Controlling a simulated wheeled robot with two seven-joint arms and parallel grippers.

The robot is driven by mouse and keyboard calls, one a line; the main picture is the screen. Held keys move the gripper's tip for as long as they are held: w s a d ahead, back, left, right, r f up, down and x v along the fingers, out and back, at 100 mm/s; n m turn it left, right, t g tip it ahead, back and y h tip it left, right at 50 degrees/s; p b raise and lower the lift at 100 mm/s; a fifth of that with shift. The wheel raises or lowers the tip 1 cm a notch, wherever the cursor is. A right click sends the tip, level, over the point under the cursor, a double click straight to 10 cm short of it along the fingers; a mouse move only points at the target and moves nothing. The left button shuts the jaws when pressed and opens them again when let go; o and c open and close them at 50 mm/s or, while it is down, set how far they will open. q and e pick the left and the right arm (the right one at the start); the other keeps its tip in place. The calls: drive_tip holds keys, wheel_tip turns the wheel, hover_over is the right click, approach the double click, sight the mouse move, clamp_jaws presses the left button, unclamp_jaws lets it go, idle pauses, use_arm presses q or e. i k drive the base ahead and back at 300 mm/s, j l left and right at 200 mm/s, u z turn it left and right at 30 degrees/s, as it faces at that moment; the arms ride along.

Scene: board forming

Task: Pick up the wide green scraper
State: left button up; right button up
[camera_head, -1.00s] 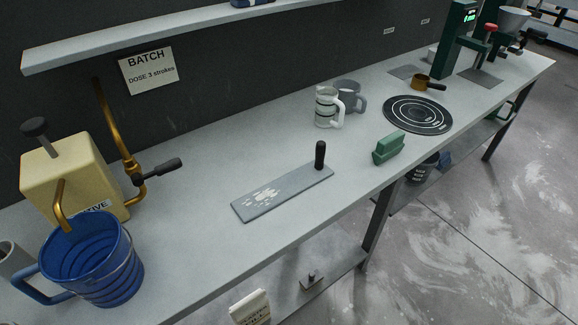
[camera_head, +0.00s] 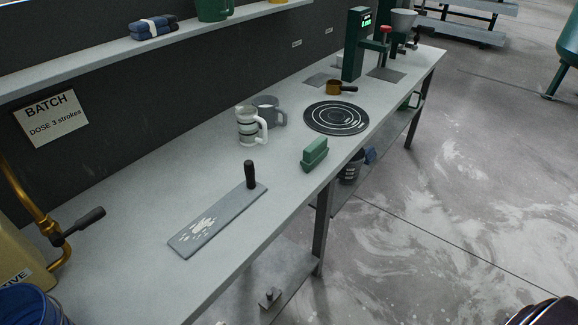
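The wide green scraper (camera_head: 314,154) sits on the grey bench top (camera_head: 225,166), near its front edge, right of the middle of the head view. It is a green block with a raised upper part. Nothing touches it. Neither of my grippers shows in the head view. A dark rounded shape at the bottom right corner is too cut off to name.
A grey board (camera_head: 217,220) with white residue and a black handle lies left of the scraper. Two mugs (camera_head: 252,126) stand behind it. A black ringed disc (camera_head: 336,117) lies to the right. A shelf (camera_head: 90,67) runs along the dark wall above.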

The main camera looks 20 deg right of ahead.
sight(317, 151)
drive_tip(key=z, duration=0.65)
